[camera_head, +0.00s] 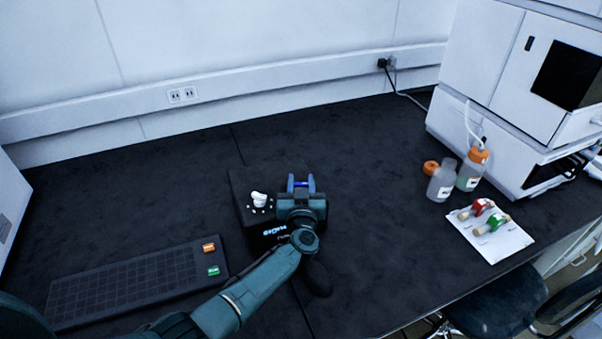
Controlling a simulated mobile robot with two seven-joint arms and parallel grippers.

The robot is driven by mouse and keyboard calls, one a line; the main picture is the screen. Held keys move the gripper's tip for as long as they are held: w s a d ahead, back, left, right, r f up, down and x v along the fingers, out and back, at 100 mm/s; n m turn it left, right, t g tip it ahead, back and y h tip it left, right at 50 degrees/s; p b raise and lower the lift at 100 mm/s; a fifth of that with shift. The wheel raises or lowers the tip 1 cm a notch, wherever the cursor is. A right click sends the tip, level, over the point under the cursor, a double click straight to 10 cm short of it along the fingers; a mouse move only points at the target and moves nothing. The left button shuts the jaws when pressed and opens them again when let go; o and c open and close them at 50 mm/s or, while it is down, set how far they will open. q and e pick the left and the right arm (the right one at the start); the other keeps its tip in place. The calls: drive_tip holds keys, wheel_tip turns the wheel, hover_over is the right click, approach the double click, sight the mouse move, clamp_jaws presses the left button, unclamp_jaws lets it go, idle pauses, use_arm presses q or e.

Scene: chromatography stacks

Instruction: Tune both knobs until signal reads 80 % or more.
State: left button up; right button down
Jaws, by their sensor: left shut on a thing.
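A small black device (243,185) stands on the dark bench near the middle of the head view. A white knob (259,199) sits on the left of its top, with small white marks around it. My left gripper (301,184) is over the right part of the device, pointing down and away. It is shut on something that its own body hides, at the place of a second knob. A lit display (274,231) shows on the device's front, partly covered by my arm; its reading is too small to tell. My right gripper is not in view.
A black keyboard-like panel (125,285) with an orange and a green key lies at the left front. Two bottles (441,180), an orange cap (431,167) and a white sheet (490,238) with red and green items are at the right, by a white instrument (500,60). The bench behind is clear.

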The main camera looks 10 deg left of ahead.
use_arm(q)
drive_tip(key=shift+d+f+n+g+y+b, duration=0.2)
drive_tip(key=shift+n+g+y+b, duration=0.15)
drive_tip(key=shift+n+y, duration=0.65)
drive_tip(key=shift+a+n+g+y+b, duration=0.1)
drive_tip(key=shift+n+g+y+b, duration=0.7)
drive_tip(key=shift+y, duration=0.8)
drive_tip(key=shift+r+n+y, duration=0.1)
drive_tip(key=shift+n+y, duration=0.2)
drive_tip(key=shift+y, duration=0.1)
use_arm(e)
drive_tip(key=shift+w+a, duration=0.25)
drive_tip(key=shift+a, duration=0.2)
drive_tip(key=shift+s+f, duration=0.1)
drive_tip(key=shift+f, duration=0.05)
use_arm(q)
drive_tip(key=o, duration=1)
drive_tip(key=shift+a, duration=0.1)
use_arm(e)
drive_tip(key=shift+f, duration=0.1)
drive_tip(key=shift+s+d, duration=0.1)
